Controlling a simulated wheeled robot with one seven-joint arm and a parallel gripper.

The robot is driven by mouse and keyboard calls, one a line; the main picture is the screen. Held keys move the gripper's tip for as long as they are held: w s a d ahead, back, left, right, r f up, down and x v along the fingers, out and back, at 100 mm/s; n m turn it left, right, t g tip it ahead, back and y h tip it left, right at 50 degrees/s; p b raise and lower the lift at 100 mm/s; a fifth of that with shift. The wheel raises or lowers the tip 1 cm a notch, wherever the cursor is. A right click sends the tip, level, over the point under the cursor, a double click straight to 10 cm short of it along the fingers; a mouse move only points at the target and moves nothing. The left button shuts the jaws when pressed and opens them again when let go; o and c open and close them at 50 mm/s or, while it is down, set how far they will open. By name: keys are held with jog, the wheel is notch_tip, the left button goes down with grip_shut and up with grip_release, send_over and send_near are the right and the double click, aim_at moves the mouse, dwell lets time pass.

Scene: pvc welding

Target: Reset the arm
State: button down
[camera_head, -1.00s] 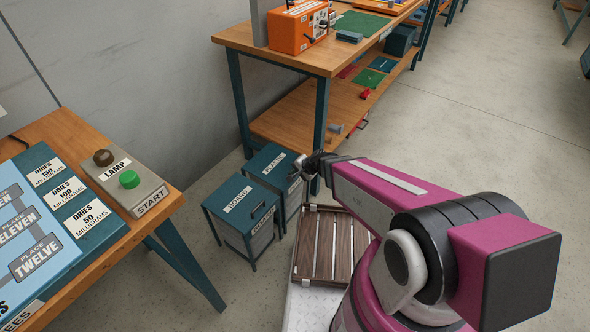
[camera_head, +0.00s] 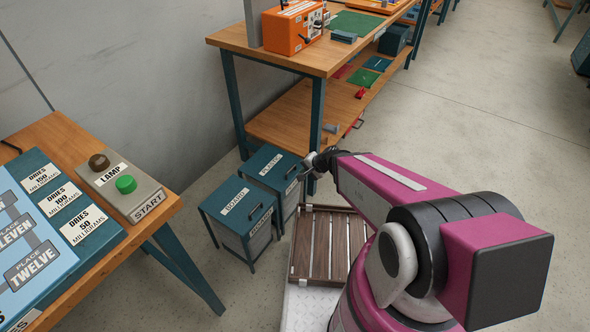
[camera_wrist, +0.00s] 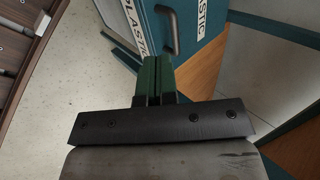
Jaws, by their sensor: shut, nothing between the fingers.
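My gripper (camera_wrist: 155,78) shows in the wrist view with its two green fingers side by side, shut with nothing between them. Beyond the fingertips in that view is the teal bin labelled PLASTIC (camera_wrist: 190,35), with its dark handle. In the head view my magenta arm reaches left from the lower right, and its wrist end is beside the PLASTIC bin (camera_head: 271,160). The fingers are too small to make out there. I cannot tell whether they touch the bin.
A teal bin labelled BOARD (camera_head: 236,205) stands left of the PLASTIC bin. A slatted brown wooden crate (camera_head: 330,245) lies below my arm. A workbench (camera_head: 290,55) with an orange machine (camera_head: 293,28) stands behind. Floor at right is clear.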

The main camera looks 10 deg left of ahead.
jog(key=shift+s+d+r, duration=0.15)
jog(key=shift+s+d, duration=0.25)
jog(key=shift+d, duration=0.35)
jog(key=shift+s+d+r, duration=0.2)
jog(key=shift+s+d, duration=0.15)
jog(key=shift+d, duration=0.35)
jog(key=shift+s+d+r, duration=0.15)
jog(key=shift+s+d, duration=0.25)
jog(key=shift+d, duration=0.35)
jog(key=w+d+r+n+g+h, duration=0.1)
jog(key=d+r+n+h, duration=0.1)
jog(key=d+r, duration=0.3)
jog(key=w+d+r+n+g+h, duration=0.1)
jog(key=d+r+h, duration=0.4)
jog(key=d, duration=0.9)
jog(key=shift+r+n+g, duration=0.35)
jog(key=shift+n+g, duration=0.45)
jog(key=shift+n, duration=0.4)
